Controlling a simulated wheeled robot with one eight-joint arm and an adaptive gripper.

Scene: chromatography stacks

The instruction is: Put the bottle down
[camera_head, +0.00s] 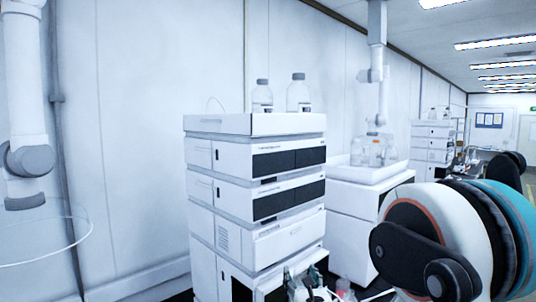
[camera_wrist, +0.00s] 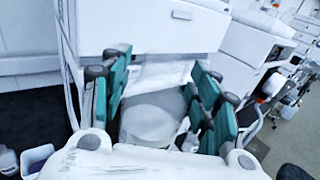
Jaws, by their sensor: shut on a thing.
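My gripper (camera_wrist: 162,92) has its green-padded fingers on both sides of a clear, pale bottle (camera_wrist: 150,122) in the wrist view. The fingers are shut on it, and the bottle's far end is hard to make out against the white instrument behind. In the head view, my gripper (camera_head: 308,280) shows low in the middle, in front of the lower part of the instrument stack (camera_head: 228,168). The bottle cannot be made out clearly there. Two other capped clear bottles, one on the left (camera_head: 262,97) and one on the right (camera_head: 298,94), stand upright in the stack's top tray (camera_head: 215,125).
Right of the stack is a lower white unit (camera_head: 350,205) with several clear bottles (camera_head: 372,152) on top. Another stack (camera_head: 432,140) stands farther back. My arm fills the lower right. A small bin (camera_wrist: 38,158) sits on the dark floor at the wrist view's lower left.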

